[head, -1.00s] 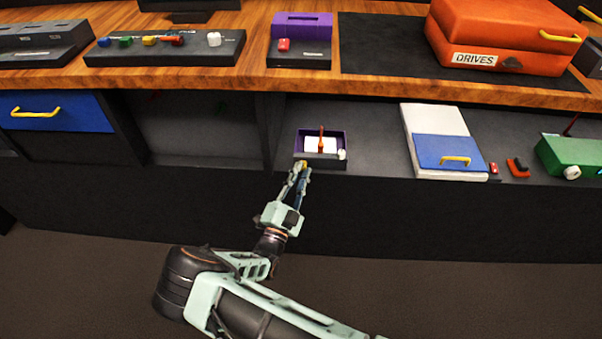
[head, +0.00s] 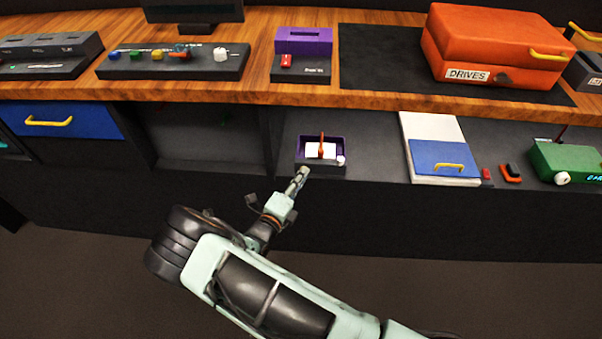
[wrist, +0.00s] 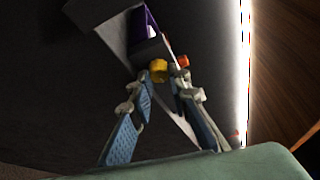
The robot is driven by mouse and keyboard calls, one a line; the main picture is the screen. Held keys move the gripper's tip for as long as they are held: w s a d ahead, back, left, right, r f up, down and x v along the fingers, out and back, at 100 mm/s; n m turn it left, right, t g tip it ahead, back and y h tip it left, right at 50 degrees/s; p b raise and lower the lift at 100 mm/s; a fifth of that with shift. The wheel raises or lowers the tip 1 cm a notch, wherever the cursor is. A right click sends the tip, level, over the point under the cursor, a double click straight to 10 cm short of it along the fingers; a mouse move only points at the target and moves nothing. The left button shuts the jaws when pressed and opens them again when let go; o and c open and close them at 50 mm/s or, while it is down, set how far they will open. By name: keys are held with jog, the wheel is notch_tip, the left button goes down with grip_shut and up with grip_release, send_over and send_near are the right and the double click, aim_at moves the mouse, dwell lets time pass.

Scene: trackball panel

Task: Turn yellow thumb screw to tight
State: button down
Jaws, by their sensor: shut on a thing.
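The yellow thumb screw (wrist: 158,68) is on the front of a small dark and purple panel box. My gripper (wrist: 160,83) has a finger on each side of the screw and is shut on it. The purple box (head: 335,141) sits on the lower shelf in the head view, with an upright orange lever (head: 321,147) and a white knob (head: 341,160). My gripper (head: 302,173) meets its front left corner there, and the fingers hide the screw. How tight the screw is cannot be told.
A white and blue folder-like case (head: 445,160) and small red and orange parts lie to the right on the shelf. A green device (head: 570,162) is further right. The wooden counter (head: 300,92) overhangs the shelf. The shelf left of the box looks clear.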

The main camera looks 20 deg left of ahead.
jog(key=shift+w+d+r+m+g+y+p, duration=0.15)
jog(key=shift+m+g+y+p, duration=0.45)
jog(key=shift+m+y+p, duration=2.1)
jog(key=shift+s+d+f+m+g+y+p, duration=0.2)
jog(key=shift+m+g+y+p, duration=0.6)
jog(key=shift+m, duration=3.35)
jog(key=shift+w+d+r+m+g+y+p, duration=0.35)
jog(key=shift+m+y+p, duration=1.75)
jog(key=shift+m, duration=1.35)
jog(key=shift+s+a+f, duration=0.1)
jog(key=shift+f, duration=0.05)
jog(key=c, duration=1.8)
grip_release()
jog(key=shift+s, duration=0.1)
jog(key=shift+v, duration=3.95)
